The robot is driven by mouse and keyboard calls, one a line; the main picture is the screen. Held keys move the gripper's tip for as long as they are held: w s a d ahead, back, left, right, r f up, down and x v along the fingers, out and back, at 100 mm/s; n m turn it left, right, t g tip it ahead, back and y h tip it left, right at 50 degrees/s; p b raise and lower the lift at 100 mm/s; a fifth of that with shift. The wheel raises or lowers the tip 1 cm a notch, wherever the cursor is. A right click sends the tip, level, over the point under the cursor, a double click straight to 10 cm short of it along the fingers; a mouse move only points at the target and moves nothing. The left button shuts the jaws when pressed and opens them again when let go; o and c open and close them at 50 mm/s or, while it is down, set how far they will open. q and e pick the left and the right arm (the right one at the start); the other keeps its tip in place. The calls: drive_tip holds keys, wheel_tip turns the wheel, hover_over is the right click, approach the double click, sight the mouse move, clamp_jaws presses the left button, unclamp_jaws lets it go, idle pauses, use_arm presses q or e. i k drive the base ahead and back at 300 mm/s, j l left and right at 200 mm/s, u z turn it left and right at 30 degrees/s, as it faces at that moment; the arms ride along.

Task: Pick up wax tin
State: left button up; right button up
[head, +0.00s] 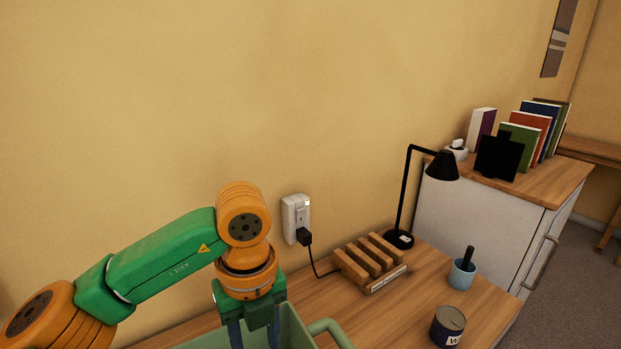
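The wax tin (447,327) is a dark round tin with a pale label showing a "W". It stands on the wooden tabletop at the bottom right of the head view, near the table's front edge. My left gripper (253,339) points down at the bottom, over a green bin, well to the left of the tin. Its two fingers are apart with nothing visible between them; the picture's edge cuts off their lower ends. My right gripper is not in view.
The green bin (299,335) has a handle on its right side. A wooden slotted rack (371,262), a black lamp (404,239) and a light blue cup (461,276) with a dark stick stand behind the tin. A cord runs to a wall socket (296,212). Bare tabletop lies left of the tin.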

sight(448, 324)
drive_tip(key=k+l, duration=0.85)
